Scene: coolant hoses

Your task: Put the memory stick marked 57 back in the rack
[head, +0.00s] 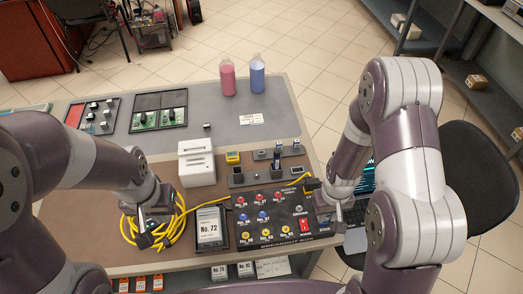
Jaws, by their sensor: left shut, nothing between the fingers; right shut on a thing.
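A dark slotted block (264,175), which looks like the rack, stands at the table's middle right. My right gripper (340,226) is low at the right edge of the black breakout box, right of and nearer than the block. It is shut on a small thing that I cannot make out. My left gripper (147,238) is shut and empty, over the coiled yellow cable at the left front.
A device reading No. 72 (211,228) lies left of the breakout box (265,245) with its coloured buttons. A laptop (362,185) is partly hidden behind my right arm.

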